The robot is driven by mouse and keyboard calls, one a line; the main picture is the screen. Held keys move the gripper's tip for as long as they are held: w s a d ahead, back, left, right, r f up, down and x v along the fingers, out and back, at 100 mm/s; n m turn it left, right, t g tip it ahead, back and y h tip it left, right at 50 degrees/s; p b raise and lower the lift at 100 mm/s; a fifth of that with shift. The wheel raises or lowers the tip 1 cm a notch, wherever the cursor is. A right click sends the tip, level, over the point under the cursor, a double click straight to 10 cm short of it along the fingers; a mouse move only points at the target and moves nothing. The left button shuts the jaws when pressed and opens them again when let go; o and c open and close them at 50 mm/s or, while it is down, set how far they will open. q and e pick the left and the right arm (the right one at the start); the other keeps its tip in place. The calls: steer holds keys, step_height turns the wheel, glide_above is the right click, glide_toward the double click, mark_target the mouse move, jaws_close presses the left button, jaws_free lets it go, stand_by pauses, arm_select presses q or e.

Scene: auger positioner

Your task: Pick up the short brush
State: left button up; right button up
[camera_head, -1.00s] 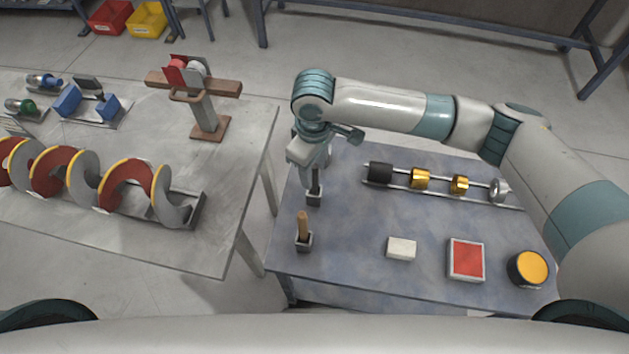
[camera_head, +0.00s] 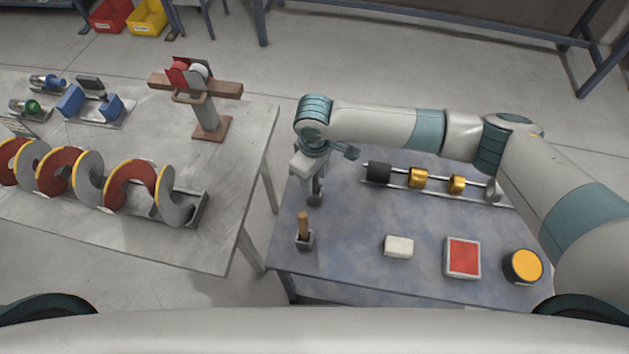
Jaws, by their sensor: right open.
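A short brush (camera_head: 303,224) with a wooden handle stands upright in a small dark holder (camera_head: 304,241) near the left front of the blue-grey table. My right gripper (camera_head: 314,181) points down just behind the brush, near the table's left edge. It is open and apart from the wooden handle. A dark upright piece with a small base (camera_head: 315,197) is right under the gripper; the gripper partly hides it, and I cannot tell what it is. My left gripper is not in view.
A white block (camera_head: 398,246), a red pad (camera_head: 463,257) and a round orange-topped tin (camera_head: 523,266) lie along the front. A rail with brass collars (camera_head: 418,178) lies behind. A grey table with an auger (camera_head: 99,178) stands left, across a gap.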

jaws_close()
steer(key=shift+r, duration=0.2)
step_height(320, 180, up, 10)
steer(key=b, duration=0.2)
steer(key=shift+f+b, duration=0.15)
steer(key=shift+b, duration=0.15)
stand_by(0.5)
